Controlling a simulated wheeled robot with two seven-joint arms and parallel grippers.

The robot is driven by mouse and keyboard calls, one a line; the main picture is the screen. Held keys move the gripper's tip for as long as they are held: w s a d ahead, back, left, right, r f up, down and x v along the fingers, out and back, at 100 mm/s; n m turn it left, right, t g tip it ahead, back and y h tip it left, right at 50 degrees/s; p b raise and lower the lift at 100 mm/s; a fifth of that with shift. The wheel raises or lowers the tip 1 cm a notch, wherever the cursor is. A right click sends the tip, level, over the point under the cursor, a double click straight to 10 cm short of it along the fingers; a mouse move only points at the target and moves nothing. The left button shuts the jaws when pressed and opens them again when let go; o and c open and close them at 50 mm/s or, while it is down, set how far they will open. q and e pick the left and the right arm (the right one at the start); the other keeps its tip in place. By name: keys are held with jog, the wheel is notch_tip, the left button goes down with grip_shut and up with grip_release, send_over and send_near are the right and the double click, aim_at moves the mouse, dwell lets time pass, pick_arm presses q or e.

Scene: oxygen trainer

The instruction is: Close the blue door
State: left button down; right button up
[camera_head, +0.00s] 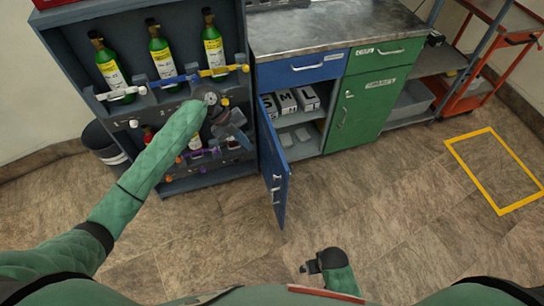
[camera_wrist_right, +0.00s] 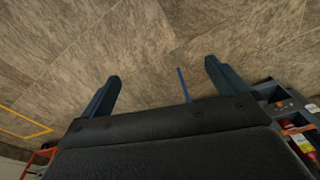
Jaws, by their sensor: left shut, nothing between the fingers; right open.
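The blue door (camera_head: 275,172) stands open on the lower left of the workbench cabinet and sticks out toward me. Its outer end carries metal fittings. The open compartment (camera_head: 300,137) behind it shows its shelves. My left gripper (camera_head: 240,138) is shut and empty, in front of the bottle rack and left of the door, seemingly apart from it. My right gripper (camera_head: 308,266) is low in the head view, in front of the door and a little right of it. In the right wrist view its fingers (camera_wrist_right: 163,78) are spread, with floor beyond and a thin blue strip, perhaps the door edge, between them.
The bottle rack (camera_head: 177,178) with several green bottles stands left of the cabinet. White boxes (camera_head: 287,101) sit on the compartment's upper shelf. A green door (camera_head: 358,105) is closed to the right. The floor (camera_head: 390,190) is clear toward a yellow marked rectangle (camera_head: 497,170).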

pick_arm(q)
jog(key=p, duration=0.4)
send_near(280, 165)
notch_tip(280, 165, down, 3)
jog(key=s+a, duration=0.1)
jog(key=s, duration=0.2)
jog(key=shift+w+d+f+p, duration=0.15)
jog(key=shift+w+d+p, duration=0.15)
jog(key=shift+d, duration=0.3)
jog(key=shift+w+d+f+p, duration=0.2)
jog(key=shift+d+p, duration=0.15)
jog(key=shift+d, duration=0.25)
jog(key=shift+w+d+f+p, duration=0.1)
jog(key=shift+w+d+p, duration=0.2)
jog(key=shift+d, duration=0.25)
pick_arm(e)
jog(key=s+d+f, duration=0.2)
jog(key=f, duration=0.6)
jog(key=s+d+f, duration=0.1)
jog(key=s+f, duration=0.1)
jog(key=f, duration=0.7)
jog(key=shift+d+t, duration=0.3)
jog(key=shift+d, duration=0.1)
jog(key=shift+s, duration=0.1)
pick_arm(q)
jog(key=shift+d, duration=0.15)
